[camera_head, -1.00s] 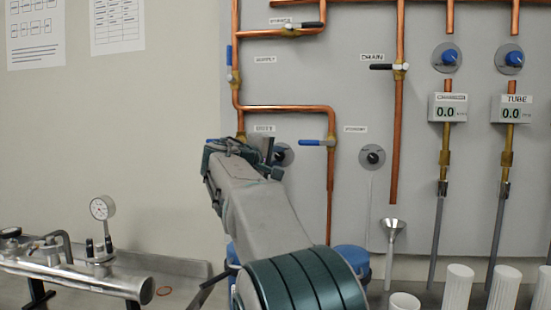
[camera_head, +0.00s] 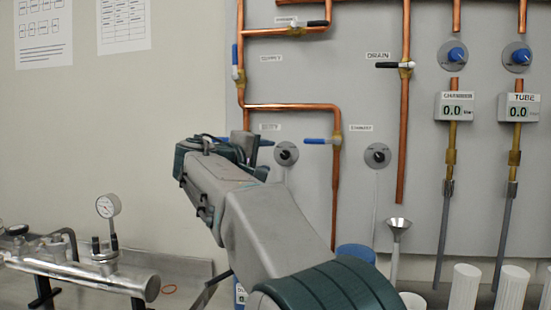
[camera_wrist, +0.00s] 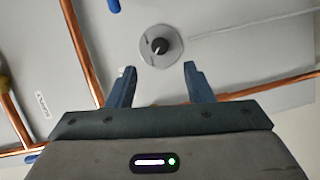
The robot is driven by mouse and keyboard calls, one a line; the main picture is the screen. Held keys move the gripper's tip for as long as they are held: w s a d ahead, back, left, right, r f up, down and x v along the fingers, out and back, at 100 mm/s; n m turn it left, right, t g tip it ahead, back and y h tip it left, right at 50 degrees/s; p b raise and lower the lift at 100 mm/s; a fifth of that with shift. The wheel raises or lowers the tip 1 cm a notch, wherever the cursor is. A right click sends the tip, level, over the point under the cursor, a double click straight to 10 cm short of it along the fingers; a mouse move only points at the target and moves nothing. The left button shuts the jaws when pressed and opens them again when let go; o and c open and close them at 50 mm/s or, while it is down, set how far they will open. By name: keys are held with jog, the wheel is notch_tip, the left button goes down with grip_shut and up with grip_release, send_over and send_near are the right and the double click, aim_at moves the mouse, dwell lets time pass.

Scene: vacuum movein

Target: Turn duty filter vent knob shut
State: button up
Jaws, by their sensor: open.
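The duty knob (camera_head: 286,154) is a small dark knob on a round grey plate, on the grey wall panel below a small, blurred label (camera_head: 270,127). In the wrist view the same dark knob (camera_wrist: 160,46) shows clearly on its plate, with a light mark across its face. My gripper (camera_wrist: 159,69) is open and empty. Its two fingers point toward the panel, with the knob beyond and roughly centred between the tips, not touched. In the head view my wrist (camera_head: 215,160) is just left of the knob and the fingers are mostly hidden.
Copper pipes (camera_head: 335,190) run close around the knob. A blue-handled valve (camera_head: 323,141) is at its upper right. A similar knob (camera_head: 377,154) sits farther right.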

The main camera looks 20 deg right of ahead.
jog(key=v, duration=0.6)
dwell(0.3)
jog(key=s+d+f+g+y+p, duration=0.1)
jog(key=s+f+g+y+p, duration=0.3)
jog(key=s+f+y+p, duration=0.55)
jog(key=s+a+f+m+g+y+p, duration=0.1)
jog(key=s+a+f+m+y+p, duration=0.1)
jog(key=s+f, duration=0.4)
jog(key=s+a+f+m+g+y+p, duration=0.1)
jog(key=s+a+f+p, duration=0.4)
jog(key=s, duration=0.6)
jog(key=shift+s+a+f+m+g+y+p, duration=0.2)
jog(key=shift+f+m+g+y+p, duration=0.2)
jog(key=shift+m+y+p, duration=0.6)
jog(key=shift+r, duration=0.1)
